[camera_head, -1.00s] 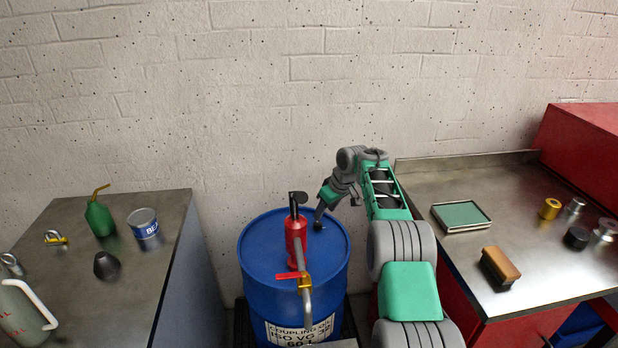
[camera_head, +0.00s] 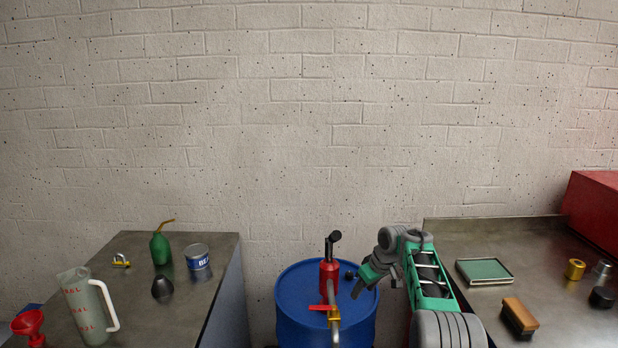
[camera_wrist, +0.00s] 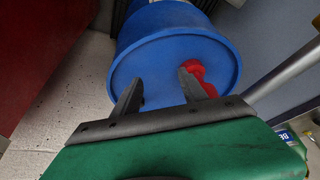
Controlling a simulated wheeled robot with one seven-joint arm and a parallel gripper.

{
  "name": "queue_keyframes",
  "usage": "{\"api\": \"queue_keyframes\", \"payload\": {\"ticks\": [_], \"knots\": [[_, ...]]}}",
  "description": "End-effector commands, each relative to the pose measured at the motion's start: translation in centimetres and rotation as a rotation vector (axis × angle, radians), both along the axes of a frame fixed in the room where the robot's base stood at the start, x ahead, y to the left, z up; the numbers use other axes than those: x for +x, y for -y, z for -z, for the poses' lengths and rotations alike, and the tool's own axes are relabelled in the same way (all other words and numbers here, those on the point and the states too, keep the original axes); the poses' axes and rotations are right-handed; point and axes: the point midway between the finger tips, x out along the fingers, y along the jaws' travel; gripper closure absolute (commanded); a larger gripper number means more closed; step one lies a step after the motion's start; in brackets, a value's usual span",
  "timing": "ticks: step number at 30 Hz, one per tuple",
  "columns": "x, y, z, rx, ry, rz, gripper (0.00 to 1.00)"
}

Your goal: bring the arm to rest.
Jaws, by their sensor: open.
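My gripper (camera_head: 361,283) is over the right part of the blue drum (camera_head: 298,308), just right of the red pump on the drum's lid. In the wrist view the two fingers of my gripper (camera_wrist: 158,92) are apart, with nothing between them. The blue drum (camera_wrist: 150,58) lies beyond them there. The red hand pump (camera_head: 328,275) stands upright on the drum, with a dark top and a grey spout toward the front. Part of the red pump (camera_wrist: 202,80) shows behind the right finger in the wrist view.
The left bench (camera_head: 215,268) holds a measuring jug (camera_head: 88,305), a red funnel (camera_head: 28,323), a green oil can (camera_head: 160,249) and a blue-labelled can (camera_head: 198,262). The right bench (camera_head: 490,240) holds a green-topped tray (camera_head: 484,271), a brush (camera_head: 519,317) and small metal parts.

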Motion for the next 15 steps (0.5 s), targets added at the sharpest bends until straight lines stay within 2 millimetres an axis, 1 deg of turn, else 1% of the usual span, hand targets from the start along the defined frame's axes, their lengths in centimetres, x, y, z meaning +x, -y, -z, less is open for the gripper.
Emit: {"api": "queue_keyframes", "payload": {"ticks": [1, 6, 10, 13, 15], "knots": [[-0.2, 0.0, -1.0, 0.0, 0.004, 0.007, 0.5], [-1.1, 0.4, -2.6, 0.001, -0.005, 0.043, 0.5], [-2.2, 0.2, -4.3, 0.003, -0.009, 0.071, 0.5], [-3.3, -0.3, -5.9, 0.004, -0.015, 0.095, 0.5], [-4.5, -0.7, -7.2, 0.004, -0.02, 0.115, 0.5]]}}
